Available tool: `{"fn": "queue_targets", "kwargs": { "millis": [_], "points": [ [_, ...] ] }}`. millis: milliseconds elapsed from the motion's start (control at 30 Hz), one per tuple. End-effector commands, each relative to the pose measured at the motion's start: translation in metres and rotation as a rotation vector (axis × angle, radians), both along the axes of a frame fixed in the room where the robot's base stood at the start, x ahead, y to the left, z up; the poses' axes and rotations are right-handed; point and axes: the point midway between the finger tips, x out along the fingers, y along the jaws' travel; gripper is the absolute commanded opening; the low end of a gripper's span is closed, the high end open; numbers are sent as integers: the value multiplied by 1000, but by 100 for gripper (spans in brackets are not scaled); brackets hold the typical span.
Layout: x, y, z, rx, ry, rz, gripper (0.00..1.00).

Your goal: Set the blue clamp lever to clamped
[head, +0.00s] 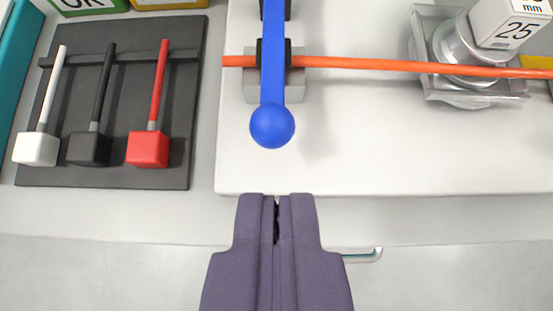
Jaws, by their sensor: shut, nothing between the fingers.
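The blue clamp lever (273,75) runs from the top edge of the view toward me and ends in a round blue ball knob (272,126). It passes over a grey clamp block (262,90) with a black part, where an orange cable (360,65) runs through from left to right. Whether the lever presses on the cable is hard to tell from above. My gripper (276,197) is shut and empty, below the knob in the picture and apart from it.
A dark board (120,178) at the left carries a white-, a black- and a red-headed tool. A metal fitting (465,85) with a white block marked 25 mm (508,22) stands at the upper right. The white plate (400,150) is clear around the knob. A handle (365,255) shows below right.

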Motion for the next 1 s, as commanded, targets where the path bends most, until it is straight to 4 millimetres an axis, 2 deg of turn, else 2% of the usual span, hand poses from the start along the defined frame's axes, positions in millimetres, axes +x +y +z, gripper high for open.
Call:
{"fn": "queue_targets", "kwargs": {
  "millis": [33, 200, 400, 900, 1000],
  "points": [
    [-10, -1, 8, 0, 0, -1, 0],
    [-39, -1, 21, -1, 0, -1, 0],
    [-55, -1, 27, 0, 0, 0, 0],
    [-57, -1, 27, 0, -1, 0, 0],
    [-46, -1, 41, -6, -23, -1, 0]
  ]
}}
